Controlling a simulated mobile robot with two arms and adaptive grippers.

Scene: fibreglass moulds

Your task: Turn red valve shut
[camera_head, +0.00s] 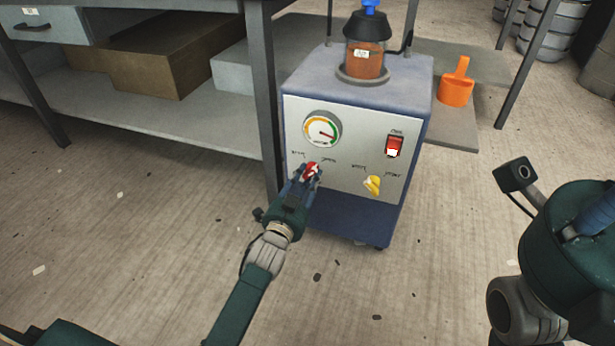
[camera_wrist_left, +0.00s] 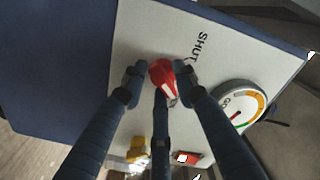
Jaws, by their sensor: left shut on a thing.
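The red valve (camera_head: 312,170) sits at the lower left of the blue machine's pale front panel (camera_head: 345,160). My left gripper (camera_head: 307,178) is shut on it, with its fingers around the knob. In the left wrist view the red valve (camera_wrist_left: 163,77) shows between the fingers of my left gripper (camera_wrist_left: 160,82). The word SHUT stands on the panel beside the valve in that view. The fingers hide part of the knob. My right arm shows at the right edge of the head view, but I cannot make out its gripper fingers.
A yellow valve (camera_head: 373,184), a red switch (camera_head: 394,146) and a round gauge (camera_head: 322,129) share the panel. A jar (camera_head: 365,60) stands on the machine. A workbench leg (camera_head: 263,100) is close on the left.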

